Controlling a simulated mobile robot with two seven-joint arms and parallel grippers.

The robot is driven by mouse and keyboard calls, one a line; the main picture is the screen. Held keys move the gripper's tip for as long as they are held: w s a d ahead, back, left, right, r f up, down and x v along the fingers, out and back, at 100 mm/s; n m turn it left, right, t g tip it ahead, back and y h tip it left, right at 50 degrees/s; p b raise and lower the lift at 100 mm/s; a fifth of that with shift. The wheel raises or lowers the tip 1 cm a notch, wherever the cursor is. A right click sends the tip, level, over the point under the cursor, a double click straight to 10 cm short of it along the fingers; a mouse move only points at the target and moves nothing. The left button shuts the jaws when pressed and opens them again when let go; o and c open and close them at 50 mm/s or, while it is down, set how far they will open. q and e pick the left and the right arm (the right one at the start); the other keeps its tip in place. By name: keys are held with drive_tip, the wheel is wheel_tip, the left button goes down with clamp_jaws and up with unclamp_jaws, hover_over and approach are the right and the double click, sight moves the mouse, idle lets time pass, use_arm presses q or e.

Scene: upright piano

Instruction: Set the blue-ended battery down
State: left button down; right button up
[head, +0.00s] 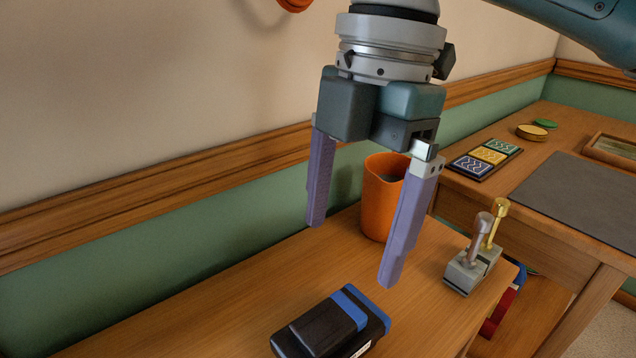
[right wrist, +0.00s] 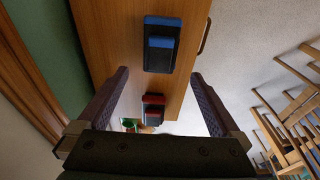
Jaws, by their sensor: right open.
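The black battery with blue ends (head: 325,325) lies on the wooden bench (head: 230,325) at the bottom of the head view. It also shows in the right wrist view (right wrist: 161,58), resting on the bench top. My right gripper (head: 351,255) is open and empty, with its two purple fingers spread above and behind the battery, apart from it. In the right wrist view, both fingers of the right gripper (right wrist: 158,98) frame the space below the battery. My left gripper is not in view.
An orange bin (head: 379,205) stands behind the right finger. A grey block with two upright levers (head: 474,260) sits at the bench's right end. A second table (head: 535,160) holds coloured tiles (head: 487,158) and a dark mat. A red-ended black object (right wrist: 153,110) shows in the wrist view.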

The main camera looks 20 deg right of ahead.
sight(321, 313)
drive_tip(key=s+a+f+m, duration=0.1)
drive_tip(key=s+a+f, duration=0.1)
drive_tip(key=s+a+f+m+y, duration=0.1)
drive_tip(key=s+a+f, duration=0.1)
drive_tip(key=shift+a+f+m+t, duration=0.1)
drive_tip(key=shift+f+m+t, duration=0.2)
drive_tip(key=shift+f, duration=0.1)
drive_tip(key=s+d+f+m+t+h, duration=0.2)
drive_tip(key=s+d+m, duration=0.8)
drive_tip(key=m, duration=0.7)
drive_tip(key=s+f+t, duration=0.1)
drive_tip(key=s+f, duration=0.1)
drive_tip(key=s, duration=0.1)
drive_tip(key=shift+d+f+t, duration=0.3)
drive_tip(key=shift+d+f, duration=0.05)
